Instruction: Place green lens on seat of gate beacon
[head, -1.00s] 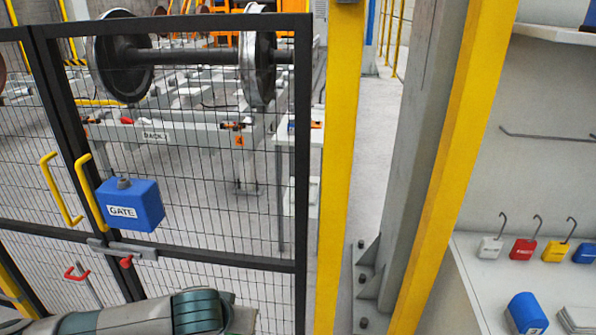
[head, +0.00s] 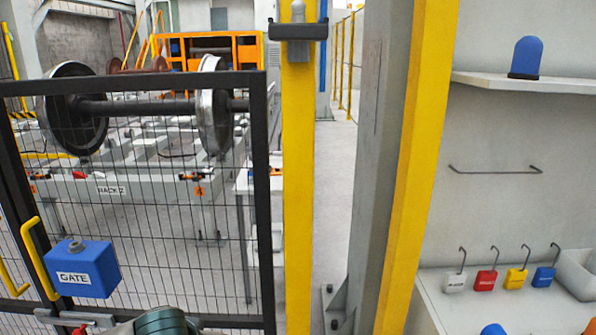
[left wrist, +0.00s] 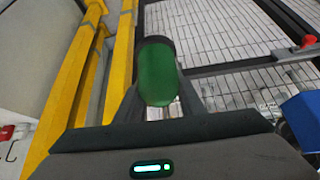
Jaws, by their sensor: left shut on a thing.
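The green lens (left wrist: 157,75) shows in the left wrist view, with a dark band around its far end. My left gripper (left wrist: 158,101) is shut on it, one finger on each side. My right gripper is in neither current view.
A mesh gate with a blue GATE box (head: 80,269) and yellow handles stands at left. A grey column (head: 385,150) rises right of the yellow post (head: 298,190). A blue dome (head: 527,56) stands on the upper shelf; several coloured padlocks (head: 486,280) are below it.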

